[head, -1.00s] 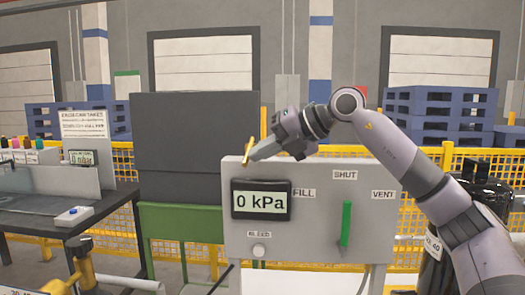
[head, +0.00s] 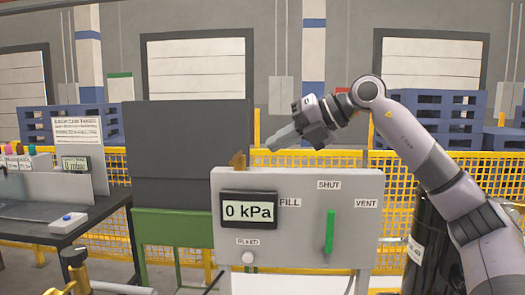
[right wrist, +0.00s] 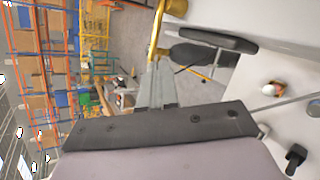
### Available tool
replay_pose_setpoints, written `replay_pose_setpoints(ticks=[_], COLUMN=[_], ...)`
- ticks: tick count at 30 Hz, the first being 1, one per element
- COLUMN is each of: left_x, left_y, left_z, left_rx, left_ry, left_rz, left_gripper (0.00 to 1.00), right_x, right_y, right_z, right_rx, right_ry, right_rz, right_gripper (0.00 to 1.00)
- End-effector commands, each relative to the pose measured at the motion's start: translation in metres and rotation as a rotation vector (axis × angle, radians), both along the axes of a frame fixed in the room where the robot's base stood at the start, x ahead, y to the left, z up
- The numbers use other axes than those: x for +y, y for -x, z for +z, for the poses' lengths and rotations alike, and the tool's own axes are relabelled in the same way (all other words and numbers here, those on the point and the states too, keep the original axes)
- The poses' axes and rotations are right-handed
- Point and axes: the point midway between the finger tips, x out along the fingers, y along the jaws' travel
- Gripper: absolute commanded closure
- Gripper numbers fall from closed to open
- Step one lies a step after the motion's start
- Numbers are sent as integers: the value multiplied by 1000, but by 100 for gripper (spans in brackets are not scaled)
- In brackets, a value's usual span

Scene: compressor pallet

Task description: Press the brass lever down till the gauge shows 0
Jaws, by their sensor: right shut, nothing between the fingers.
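The brass lever (head: 238,160) shows as a short brass piece above the top left edge of the grey panel (head: 300,258). The gauge (head: 248,211) on that panel reads 0 kPa. My right gripper (head: 270,147) is shut and empty, to the right of the lever and apart from it, above the panel's top edge. In the right wrist view its fingers (right wrist: 156,88) are together, and a brass rod (right wrist: 155,36) shows beyond their tips. My left gripper is not in view.
A green handle (head: 330,233) stands upright under the SHUT label, between FILL and VENT. A BLEED knob (head: 248,258) sits below the gauge. A dark box (head: 185,145) stands behind at left. A bench (head: 65,236) with another display (head: 76,164) is farther left.

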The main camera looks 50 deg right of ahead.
Motion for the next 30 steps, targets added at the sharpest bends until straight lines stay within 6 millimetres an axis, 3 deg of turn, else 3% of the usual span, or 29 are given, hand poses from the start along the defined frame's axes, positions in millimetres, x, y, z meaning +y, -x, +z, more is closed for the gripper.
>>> replay_pose_setpoints(ticks=[6, 11, 30], left_x=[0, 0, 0], left_y=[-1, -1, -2], left_z=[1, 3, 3], left_rx=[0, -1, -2], left_ry=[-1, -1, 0], left_rz=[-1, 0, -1], left_gripper=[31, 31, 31], right_x=[-19, -26, -28], right_y=[32, 44, 48], right_z=[23, 32, 34], right_rx=[2, 3, 4], right_ry=[0, -2, -1], right_rz=[0, 1, 2], right_gripper=[100, 100, 100])
